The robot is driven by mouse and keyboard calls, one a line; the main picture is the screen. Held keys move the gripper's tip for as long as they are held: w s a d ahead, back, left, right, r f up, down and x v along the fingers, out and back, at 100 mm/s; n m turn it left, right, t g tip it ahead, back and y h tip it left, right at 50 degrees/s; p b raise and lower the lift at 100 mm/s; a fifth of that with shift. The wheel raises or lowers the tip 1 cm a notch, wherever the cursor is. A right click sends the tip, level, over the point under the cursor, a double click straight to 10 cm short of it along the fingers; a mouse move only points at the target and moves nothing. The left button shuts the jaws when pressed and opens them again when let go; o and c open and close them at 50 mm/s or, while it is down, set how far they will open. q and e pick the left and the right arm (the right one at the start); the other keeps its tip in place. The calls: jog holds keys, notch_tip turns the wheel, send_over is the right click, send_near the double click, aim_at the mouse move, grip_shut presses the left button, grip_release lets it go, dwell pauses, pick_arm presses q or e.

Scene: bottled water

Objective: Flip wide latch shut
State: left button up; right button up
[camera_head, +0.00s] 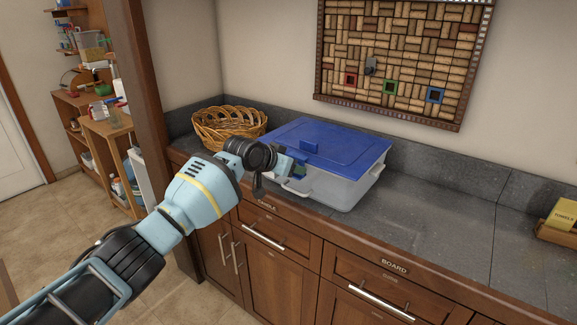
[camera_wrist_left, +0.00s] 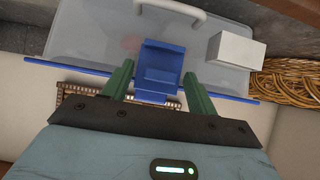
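A clear box (camera_head: 340,187) with a blue lid (camera_head: 330,143) stands on the grey counter. A wide blue latch (camera_head: 311,147) sticks up at the lid's near left edge. In the left wrist view the latch (camera_wrist_left: 160,70) sits between the two green fingers, with space on both sides. My left gripper (camera_head: 300,169) is at the box's left end, just below the raised latch. It is open and holds nothing; whether a finger touches the box is unclear. My right gripper is not in view.
A wicker basket (camera_head: 229,128) stands left of the box, near the wall. A framed cork board (camera_head: 400,60) hangs above. A yellow box (camera_head: 564,214) sits at the far right. The counter (camera_head: 440,220) right of the box is clear. Drawers with bar handles lie below.

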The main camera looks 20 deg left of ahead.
pick_arm(q)
jog(key=p+v, duration=0.2)
jog(key=v, duration=0.6)
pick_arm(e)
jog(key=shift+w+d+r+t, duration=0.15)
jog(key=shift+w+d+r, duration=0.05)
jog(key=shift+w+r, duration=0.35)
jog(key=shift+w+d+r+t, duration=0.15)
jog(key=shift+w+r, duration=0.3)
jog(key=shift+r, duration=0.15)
pick_arm(q)
jog(key=shift+w+f, duration=0.1)
